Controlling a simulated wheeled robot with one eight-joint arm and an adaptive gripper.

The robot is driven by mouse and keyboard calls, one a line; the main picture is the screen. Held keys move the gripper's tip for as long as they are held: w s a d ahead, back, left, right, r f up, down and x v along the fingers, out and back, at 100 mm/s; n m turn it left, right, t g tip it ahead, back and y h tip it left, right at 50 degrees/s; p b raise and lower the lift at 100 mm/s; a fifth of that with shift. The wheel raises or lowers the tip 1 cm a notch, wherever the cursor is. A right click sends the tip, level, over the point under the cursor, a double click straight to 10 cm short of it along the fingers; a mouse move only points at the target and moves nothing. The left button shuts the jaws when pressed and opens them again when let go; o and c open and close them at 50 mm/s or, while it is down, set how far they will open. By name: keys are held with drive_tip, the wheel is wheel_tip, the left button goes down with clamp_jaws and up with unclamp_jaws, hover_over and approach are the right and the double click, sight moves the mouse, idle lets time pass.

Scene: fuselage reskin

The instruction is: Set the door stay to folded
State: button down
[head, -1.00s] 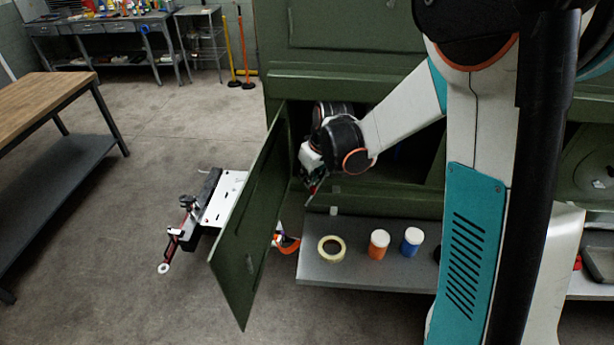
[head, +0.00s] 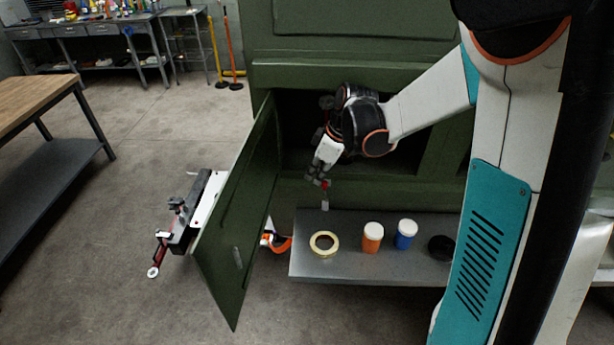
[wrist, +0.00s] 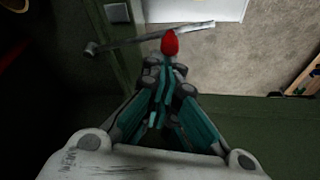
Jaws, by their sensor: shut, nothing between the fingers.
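The door stay (wrist: 150,38) shows in the wrist view as a thin metal bar, running from a round pivot at the left toward the upper right. A red knob (wrist: 170,43) overlaps the bar just beyond my fingertips. I cannot tell whether they touch. My gripper (wrist: 164,75) is shut and empty. In the head view my gripper (head: 320,178) points down in front of the cabinet opening, right of the open green door (head: 240,215). The stay cannot be made out clearly there.
A grey shelf (head: 345,270) below the opening holds a tape ring (head: 324,244), an orange jar (head: 372,238), a blue jar (head: 405,234) and a black round item (head: 441,248). A white plate with a clamp-like tool (head: 180,230) stands beyond the door. Open floor lies left.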

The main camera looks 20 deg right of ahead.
drive_tip(key=shift+s+d+f+b, duration=0.1)
drive_tip(key=shift+s+d+b, duration=0.15)
drive_tip(key=shift+d, duration=0.35)
drive_tip(key=shift+s+d+b, duration=0.15)
drive_tip(key=shift+d+b, duration=0.1)
drive_tip(key=shift+d, duration=0.3)
drive_tip(key=shift+w+d+b, duration=0.15)
drive_tip(key=shift+d+b, duration=0.25)
drive_tip(key=shift+d, duration=0.6)
drive_tip(key=shift+w+d+b, duration=0.1)
drive_tip(key=shift+d+b, duration=0.3)
drive_tip(key=shift+d, duration=0.8)
